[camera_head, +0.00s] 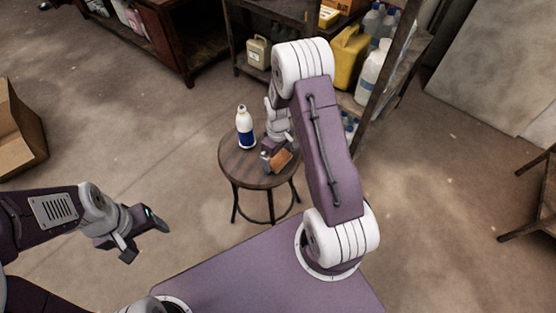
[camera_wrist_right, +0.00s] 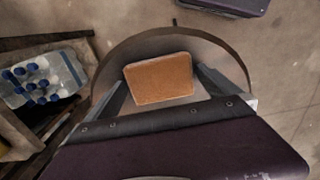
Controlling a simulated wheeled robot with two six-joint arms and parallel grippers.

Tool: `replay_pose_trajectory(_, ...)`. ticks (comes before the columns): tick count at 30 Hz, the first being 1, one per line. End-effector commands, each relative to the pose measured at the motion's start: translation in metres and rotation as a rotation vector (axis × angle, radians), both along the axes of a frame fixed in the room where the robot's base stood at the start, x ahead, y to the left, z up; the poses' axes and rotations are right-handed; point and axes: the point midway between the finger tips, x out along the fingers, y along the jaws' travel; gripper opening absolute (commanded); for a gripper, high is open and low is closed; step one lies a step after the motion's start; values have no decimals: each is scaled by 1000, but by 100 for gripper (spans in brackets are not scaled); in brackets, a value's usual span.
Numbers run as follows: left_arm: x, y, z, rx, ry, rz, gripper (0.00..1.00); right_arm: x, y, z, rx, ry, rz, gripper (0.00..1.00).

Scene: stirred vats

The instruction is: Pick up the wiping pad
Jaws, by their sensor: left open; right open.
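The wiping pad (camera_head: 282,160) is an orange-brown block on the small round stool (camera_head: 234,168). In the right wrist view the pad (camera_wrist_right: 159,79) shows as a tan rectangle between the spread fingers. My right gripper (camera_head: 274,160) is open over the stool, with its fingers on either side of the pad; I cannot tell whether they touch it. The right gripper also shows in the right wrist view (camera_wrist_right: 160,90). My left gripper (camera_head: 146,238) is open and empty, well to the left of the stool and away from it.
A white bottle with a blue label (camera_head: 245,128) stands on the stool, left of my right gripper. A shelf with jugs and bottles (camera_head: 368,75) stands behind. A cardboard box (camera_head: 22,135) is at the far left. The floor left of the stool is clear.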

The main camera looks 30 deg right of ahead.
Motion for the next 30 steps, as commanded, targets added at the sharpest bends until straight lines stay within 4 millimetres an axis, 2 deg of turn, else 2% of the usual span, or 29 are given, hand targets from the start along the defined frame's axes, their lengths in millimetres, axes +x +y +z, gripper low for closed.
replay_pose_trajectory(3,0,0,0,0,0,0,70,0,0,1,0,0,0,97)
replay_pose_trajectory(6,0,0,0,0,0,0,70,0,0,1,0,0,0,69)
replay_pose_trajectory(9,0,0,0,0,0,0,70,0,0,1,0,0,0,47)
replay_pose_trajectory(16,0,0,1,0,0,0,70,0,0,2,0,0,0,46)
replay_pose_trajectory(19,0,0,2,0,0,0,70,0,0,8,-1,-1,0,46)
replay_pose_trajectory(23,0,0,7,0,0,0,70,1,0,26,0,-2,0,46)
replay_pose_trajectory(26,0,0,11,0,0,0,70,1,0,47,-1,-4,0,46)
replay_pose_trajectory(30,0,0,13,0,0,0,70,-32,7,64,0,0,0,46)
